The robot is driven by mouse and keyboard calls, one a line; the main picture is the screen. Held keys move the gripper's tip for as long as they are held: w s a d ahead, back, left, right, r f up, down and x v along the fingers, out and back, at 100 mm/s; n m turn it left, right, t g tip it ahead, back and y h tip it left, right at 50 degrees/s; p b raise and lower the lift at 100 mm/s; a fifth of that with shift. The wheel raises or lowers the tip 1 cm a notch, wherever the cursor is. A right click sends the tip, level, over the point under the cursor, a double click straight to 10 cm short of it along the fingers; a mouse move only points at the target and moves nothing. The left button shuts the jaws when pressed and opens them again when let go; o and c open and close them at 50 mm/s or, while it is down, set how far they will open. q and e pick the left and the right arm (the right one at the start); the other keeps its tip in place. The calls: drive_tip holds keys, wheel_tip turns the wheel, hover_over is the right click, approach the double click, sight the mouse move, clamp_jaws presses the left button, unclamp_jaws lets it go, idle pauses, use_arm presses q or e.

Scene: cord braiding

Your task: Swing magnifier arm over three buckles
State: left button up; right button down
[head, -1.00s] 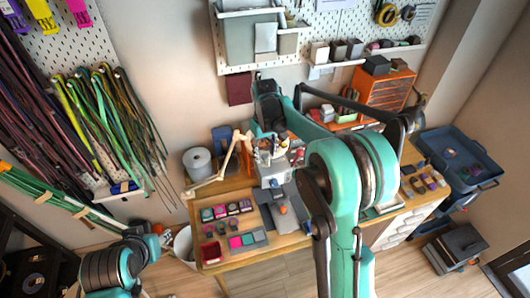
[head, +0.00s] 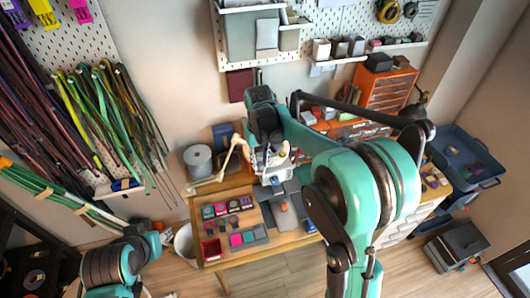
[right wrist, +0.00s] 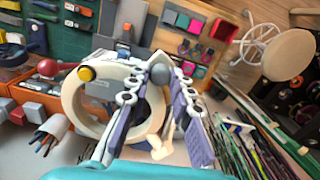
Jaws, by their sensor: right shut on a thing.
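The cream magnifier arm (head: 230,157) rises from the left end of the workbench and bends over toward my right gripper (head: 268,170). In the right wrist view the magnifier's ring (right wrist: 68,100) shows behind the fingers of my right gripper (right wrist: 160,78). The fingers close around a grey knob (right wrist: 161,72) by the ring. Small dark buckles (head: 222,226) lie between rows of coloured pieces on the bench; they also show in the right wrist view (right wrist: 196,50), too small to count surely. The ring is largely hidden in the head view. My left arm shows at lower left, its gripper out of sight.
A white spool (head: 198,160) stands at the bench's back left. An orange drawer unit (head: 387,91) stands at the back right. Hanging cords (head: 105,125) fill the left wall. A blue bin (head: 465,160) stands right of the bench.

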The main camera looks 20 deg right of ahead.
drive_tip(key=s+a+m, duration=0.5)
drive_tip(key=s+a, duration=0.6)
drive_tip(key=a, duration=0.5)
drive_tip(key=shift+s+m+b, duration=0.3)
drive_tip(key=shift+b, duration=0.15)
drive_tip(key=c, duration=1.3)
unclamp_jaws()
wheel_tip(320, 180, up, 12)
drive_tip(key=shift+r, duration=0.1)
